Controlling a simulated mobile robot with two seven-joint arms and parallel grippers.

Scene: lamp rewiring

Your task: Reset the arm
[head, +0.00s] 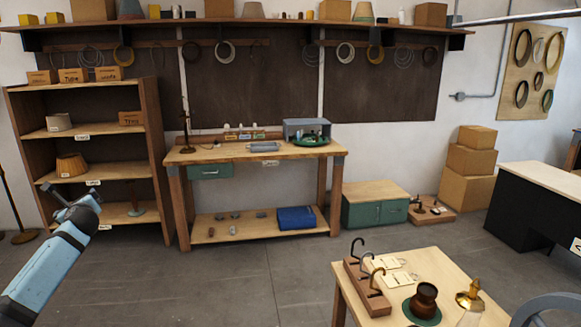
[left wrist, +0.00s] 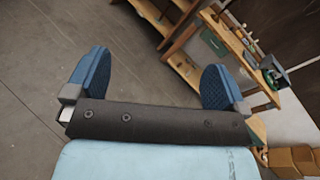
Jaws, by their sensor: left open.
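My left arm comes in from the lower left in the head view, raised over the floor in front of the shelf. My left gripper (head: 71,199) is at its end. In the left wrist view my left gripper (left wrist: 155,82) has its two blue pads wide apart with nothing between them, only floor behind. It touches no object. My right gripper does not show in either view.
A wooden shelf (head: 153,150) stands at the left and a workbench (head: 225,152) at the back. A small table (head: 433,262) with hooks and lamp parts is at the lower right. A dark desk (head: 510,207) stands at the right. The middle floor (head: 240,280) is clear.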

